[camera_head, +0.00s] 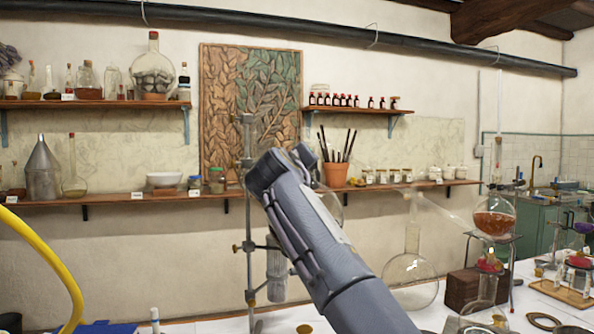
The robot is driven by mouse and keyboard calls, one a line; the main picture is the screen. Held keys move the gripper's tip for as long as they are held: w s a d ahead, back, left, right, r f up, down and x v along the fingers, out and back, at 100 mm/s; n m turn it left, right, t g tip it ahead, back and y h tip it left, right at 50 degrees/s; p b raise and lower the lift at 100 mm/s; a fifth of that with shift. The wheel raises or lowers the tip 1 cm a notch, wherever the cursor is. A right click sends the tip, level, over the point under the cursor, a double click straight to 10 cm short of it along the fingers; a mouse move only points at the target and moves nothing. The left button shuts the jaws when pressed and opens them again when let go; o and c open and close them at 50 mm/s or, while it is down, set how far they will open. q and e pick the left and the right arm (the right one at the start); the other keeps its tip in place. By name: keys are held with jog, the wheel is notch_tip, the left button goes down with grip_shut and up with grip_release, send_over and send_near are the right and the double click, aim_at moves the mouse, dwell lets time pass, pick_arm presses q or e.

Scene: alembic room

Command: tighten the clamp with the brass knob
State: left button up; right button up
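A metal lab stand with a tall upright rod (248,210) stands on the white table left of centre. A clamp fitting (243,246) sits on the rod at mid height, with a small brass-coloured part at its left side. Another fitting (254,294) sits lower on the rod. A grey arm of mine comes in from the bottom right and crosses in front of the area right of the rod. It hides part of what is behind it. I see no fingertips of either gripper. I cannot tell which small part is the clamp's knob.
A round clear flask (410,275) stands right of the arm. A flask of orange liquid (494,217) is on a stand farther right, near a dark wooden block (462,288). A yellow hose (50,255) curves at the left. A small brass disc (304,328) lies at the table's front.

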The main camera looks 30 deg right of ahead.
jog(key=shift+f+m, duration=0.1)
jog(key=shift+m, duration=0.2)
jog(key=o, duration=1)
jog(key=shift+s, duration=0.1)
jog(key=shift+b+v, duration=1.55)
jog(key=shift+v, duration=2.3)
